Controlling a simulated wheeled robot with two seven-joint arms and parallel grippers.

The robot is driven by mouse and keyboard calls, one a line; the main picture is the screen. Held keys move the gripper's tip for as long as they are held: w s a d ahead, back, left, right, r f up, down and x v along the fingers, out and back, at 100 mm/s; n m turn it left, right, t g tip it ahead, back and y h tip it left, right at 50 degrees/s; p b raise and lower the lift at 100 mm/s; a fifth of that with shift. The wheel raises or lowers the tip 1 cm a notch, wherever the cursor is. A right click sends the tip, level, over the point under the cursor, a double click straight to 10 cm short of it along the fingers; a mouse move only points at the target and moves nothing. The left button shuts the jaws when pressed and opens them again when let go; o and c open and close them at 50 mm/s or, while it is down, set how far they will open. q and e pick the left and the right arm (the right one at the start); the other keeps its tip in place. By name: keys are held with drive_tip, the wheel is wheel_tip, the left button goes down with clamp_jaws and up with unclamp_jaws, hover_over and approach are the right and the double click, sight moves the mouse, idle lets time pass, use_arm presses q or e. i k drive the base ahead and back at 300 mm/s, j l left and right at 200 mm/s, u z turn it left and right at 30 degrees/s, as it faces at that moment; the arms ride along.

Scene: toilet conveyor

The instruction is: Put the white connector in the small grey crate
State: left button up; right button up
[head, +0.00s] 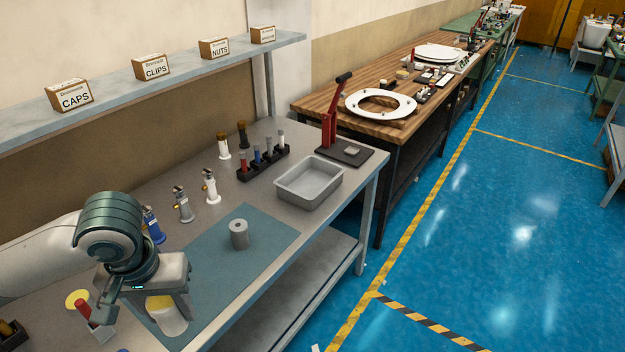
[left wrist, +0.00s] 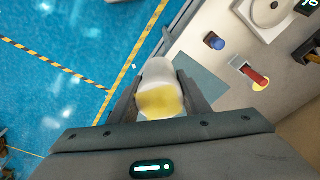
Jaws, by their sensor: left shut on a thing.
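My left gripper (head: 168,308) is at the lower left of the head view, over the near left end of the bench. It is shut on a white piece with a yellow end (head: 170,320). In the left wrist view this white and yellow piece (left wrist: 160,88) sits between the two fingers. I cannot tell for sure that it is the white connector, or whether it touches the bench. The small grey crate (head: 309,182) stands at the far right of the bench and looks empty. My right gripper is not in view.
A grey cylinder (head: 239,234) stands on the blue-green mat (head: 262,228) between gripper and crate. Several fittings stand behind the mat, including a white one (head: 211,187). A black rack (head: 264,162) and a red-handled tool (head: 331,115) are near the crate.

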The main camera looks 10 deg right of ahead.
sight(311, 188)
drive_tip(key=i+l, duration=0.2)
drive_tip(key=l, duration=0.15)
drive_tip(key=i+l+u, duration=0.15)
drive_tip(key=l, duration=0.2)
drive_tip(key=i+l, duration=0.25)
drive_tip(key=l, duration=0.15)
drive_tip(key=i+l+u, duration=0.15)
drive_tip(key=l, duration=0.2)
drive_tip(key=i+l, duration=0.2)
drive_tip(key=l, duration=0.2)
drive_tip(key=i+l+u, duration=0.15)
drive_tip(key=l, duration=0.25)
